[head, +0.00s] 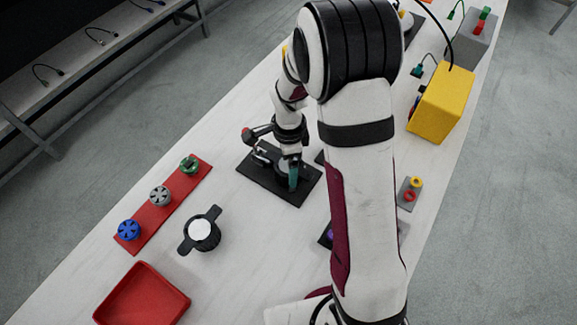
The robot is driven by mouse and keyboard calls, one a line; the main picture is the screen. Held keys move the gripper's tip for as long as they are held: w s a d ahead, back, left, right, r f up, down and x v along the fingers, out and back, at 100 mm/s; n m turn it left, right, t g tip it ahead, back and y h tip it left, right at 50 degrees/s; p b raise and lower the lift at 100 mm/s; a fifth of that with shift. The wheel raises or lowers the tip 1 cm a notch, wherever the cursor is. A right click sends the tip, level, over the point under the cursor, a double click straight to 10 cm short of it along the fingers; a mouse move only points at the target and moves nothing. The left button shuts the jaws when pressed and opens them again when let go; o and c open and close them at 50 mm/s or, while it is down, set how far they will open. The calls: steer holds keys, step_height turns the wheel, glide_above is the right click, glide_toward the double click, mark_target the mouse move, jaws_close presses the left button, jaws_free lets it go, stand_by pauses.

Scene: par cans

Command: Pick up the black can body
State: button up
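A round black can-like body (209,244) with a white top face and two side lugs stands on the white table, left of my arm. I take it for the black can body, though the view does not confirm this. My gripper (281,168) is low over a black mat (302,187), up and right of that body and apart from it. A teal upright part shows at the gripper. My wrist covers much of the area between the fingers, so I cannot tell if they are open or hold something.
A red strip (151,214) carries blue, grey and green round parts. An empty red tray (142,298) lies at the lower left. A yellow box (441,101) and a small grey plate (410,195) with yellow and red rings stand right of my arm. Bare table surrounds the can-like body.

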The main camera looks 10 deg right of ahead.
jaws_close()
stand_by(0.5)
steer(key=shift+r, duration=0.1)
steer(key=shift+r, duration=0.3)
steer(key=r, duration=0.2)
steer(key=d+r, duration=0.1)
steer(key=r, duration=0.1)
steer(key=shift+s, duration=0.25)
steer(key=s+d+r, duration=0.5)
steer(key=d+r, duration=0.4)
steer(key=shift+d+r, duration=0.1)
